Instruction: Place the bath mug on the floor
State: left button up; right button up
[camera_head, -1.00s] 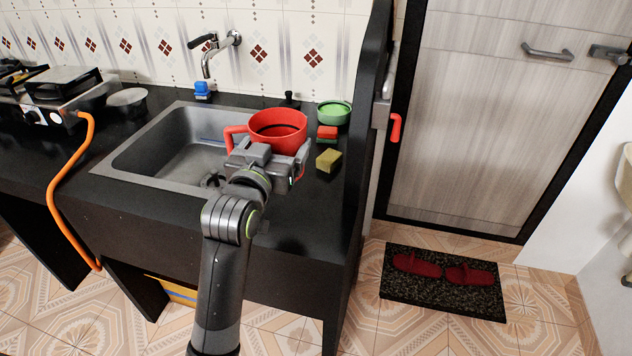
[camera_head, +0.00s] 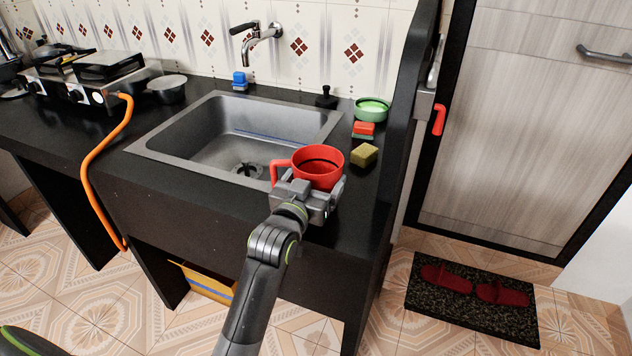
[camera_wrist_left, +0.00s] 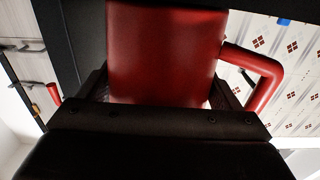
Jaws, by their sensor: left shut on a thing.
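The red bath mug (camera_head: 319,165) is upright, with its open top up and its handle on the left, at the front right corner of the sink. My left gripper (camera_head: 313,190) is shut on the mug's body from the front. In the left wrist view the mug (camera_wrist_left: 165,55) fills the middle between the fingers, with its handle to the right. Whether the mug's base touches the counter is hidden by the gripper. The tiled floor (camera_head: 300,322) shows below and in front of the counter. My right gripper is not in view.
The black counter (camera_head: 200,205) holds the steel sink (camera_head: 170,160). A sponge (camera_head: 364,154), a red-green scrubber (camera_head: 363,129) and a green bowl (camera_head: 372,108) stand right of the mug. A dark mat (camera_head: 470,310) with red slippers lies on the floor. An orange hose (camera_head: 88,165) hangs left.

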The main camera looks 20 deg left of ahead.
pick_arm(q)
jog(key=shift+f, duration=0.2)
jog(key=shift+f, duration=0.15)
jog(key=o, duration=0.8)
